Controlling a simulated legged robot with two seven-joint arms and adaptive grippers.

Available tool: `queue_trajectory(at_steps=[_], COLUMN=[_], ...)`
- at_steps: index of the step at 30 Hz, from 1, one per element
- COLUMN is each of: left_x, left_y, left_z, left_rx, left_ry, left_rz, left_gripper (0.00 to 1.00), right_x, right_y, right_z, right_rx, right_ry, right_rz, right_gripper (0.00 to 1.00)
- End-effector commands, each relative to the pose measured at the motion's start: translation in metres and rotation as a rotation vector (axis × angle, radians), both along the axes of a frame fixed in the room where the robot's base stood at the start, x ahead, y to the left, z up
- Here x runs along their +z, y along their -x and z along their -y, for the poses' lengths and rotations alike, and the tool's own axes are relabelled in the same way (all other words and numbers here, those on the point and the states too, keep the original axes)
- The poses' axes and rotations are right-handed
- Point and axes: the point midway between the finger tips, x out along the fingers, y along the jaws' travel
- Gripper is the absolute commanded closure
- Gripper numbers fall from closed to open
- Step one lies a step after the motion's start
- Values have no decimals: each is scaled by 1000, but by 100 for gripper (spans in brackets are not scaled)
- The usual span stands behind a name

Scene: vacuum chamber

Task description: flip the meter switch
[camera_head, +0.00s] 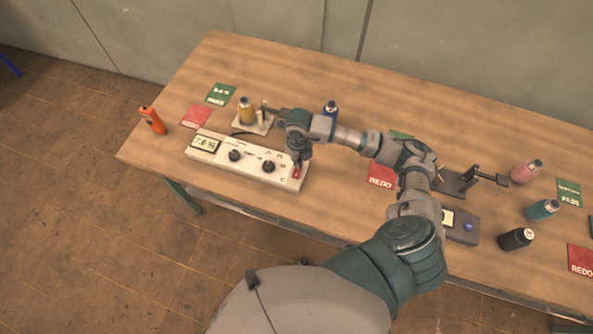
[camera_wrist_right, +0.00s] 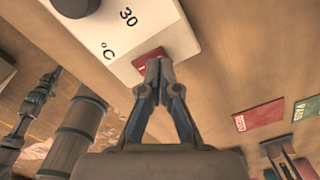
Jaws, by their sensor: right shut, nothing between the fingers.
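The meter (camera_head: 222,158) is a long white box with a lit display and two dark knobs, near the front left edge of the table. A red switch (camera_head: 296,172) sits at its right end. It also shows as a red patch in the right wrist view (camera_wrist_right: 146,60), partly hidden by my fingers. My right gripper (camera_head: 297,163) points down over the switch, its fingers together and empty. In the right wrist view the fingertips (camera_wrist_right: 158,66) overlap the switch; whether they touch it I cannot tell. My left gripper is not in view.
A dark meter (camera_head: 459,227), a dark stand (camera_head: 455,184) and several bottles are on the right.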

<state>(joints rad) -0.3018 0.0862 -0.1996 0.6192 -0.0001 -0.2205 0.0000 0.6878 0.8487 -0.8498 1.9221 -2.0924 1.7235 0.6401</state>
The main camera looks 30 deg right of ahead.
Motion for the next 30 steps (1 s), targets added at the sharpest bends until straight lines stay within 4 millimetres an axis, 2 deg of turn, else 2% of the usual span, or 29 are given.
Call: queue_trajectory(at_steps=[9,30], left_x=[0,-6], left_y=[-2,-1], left_z=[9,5], left_rx=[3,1], left_ry=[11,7], left_rz=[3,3], left_gripper=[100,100], right_x=[1,-8], right_y=[0,0], right_z=[-2,-1], right_rx=[1,0], right_ry=[2,1], right_rz=[0,0], right_gripper=[100,100])
